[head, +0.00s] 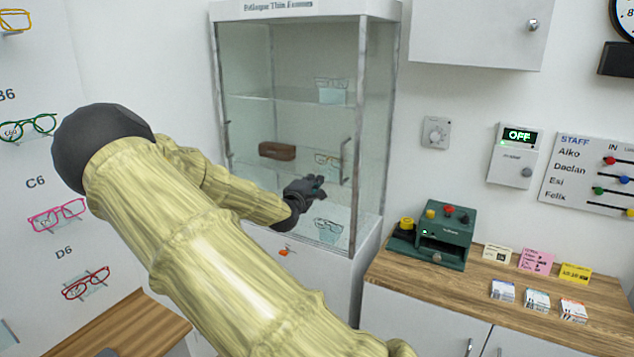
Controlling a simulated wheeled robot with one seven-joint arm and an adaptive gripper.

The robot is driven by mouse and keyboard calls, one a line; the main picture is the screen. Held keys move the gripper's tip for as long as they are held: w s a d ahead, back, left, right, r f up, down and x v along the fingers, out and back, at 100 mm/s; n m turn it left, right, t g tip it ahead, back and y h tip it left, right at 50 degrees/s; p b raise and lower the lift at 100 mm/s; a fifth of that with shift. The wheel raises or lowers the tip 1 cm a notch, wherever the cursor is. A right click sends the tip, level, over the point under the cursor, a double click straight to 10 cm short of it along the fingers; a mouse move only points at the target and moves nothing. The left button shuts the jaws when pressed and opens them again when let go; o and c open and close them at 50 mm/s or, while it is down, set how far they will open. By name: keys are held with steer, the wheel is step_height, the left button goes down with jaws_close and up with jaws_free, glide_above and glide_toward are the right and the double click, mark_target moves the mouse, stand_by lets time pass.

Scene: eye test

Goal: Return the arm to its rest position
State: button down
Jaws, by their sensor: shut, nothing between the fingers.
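My arm (215,240) reaches up from the bottom of the head view, bends at a dark round elbow at the upper left, and comes back towards the middle. It is covered in pale yellow, ribbed material. My gripper (316,186) is small and dark at the arm's end. It is shut with nothing in it, and shows in front of the glass cabinet (292,62). I cannot tell how far it is from the glass.
The cabinet holds glasses and a brown case (277,151). Glasses frames hang on the left wall. At right, a wooden counter (415,270) bears a green device (445,235) and small cards. A white wall cupboard (470,35) hangs above. A wooden surface (130,325) lies lower left.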

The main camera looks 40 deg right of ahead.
steer(key=v, duration=0.3)
steer(key=shift+s+a+r+b, duration=0.1)
steer(key=shift+a+b, duration=0.25)
